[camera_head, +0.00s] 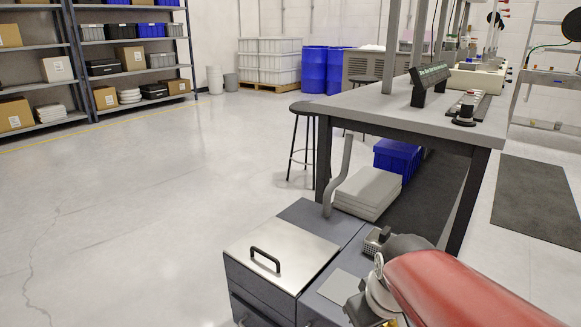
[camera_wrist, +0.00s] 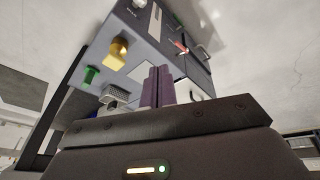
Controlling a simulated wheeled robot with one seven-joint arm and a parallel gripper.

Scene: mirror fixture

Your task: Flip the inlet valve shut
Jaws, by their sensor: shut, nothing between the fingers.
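The grey cabinet unit (camera_head: 285,250) stands at the lower middle of the head view. In the wrist view its panel (camera_wrist: 140,68) is tilted and carries a yellow fitting (camera_wrist: 118,48), a green fitting (camera_wrist: 91,75) and a small red lever-like part (camera_wrist: 180,47). I cannot tell which of these is the inlet valve. My gripper (camera_wrist: 157,72) is shut and empty, its fingers together in front of the panel. In the head view my red arm reaches in from the lower right, and the panel fittings cannot be made out there.
A bent grey pipe (camera_head: 339,178) rises behind the unit. A metal lid with a black handle (camera_head: 265,260) lies on its left. A workbench (camera_head: 398,118) stands behind, with a blue crate (camera_head: 398,158) and a stool (camera_head: 303,135). Open floor lies to the left.

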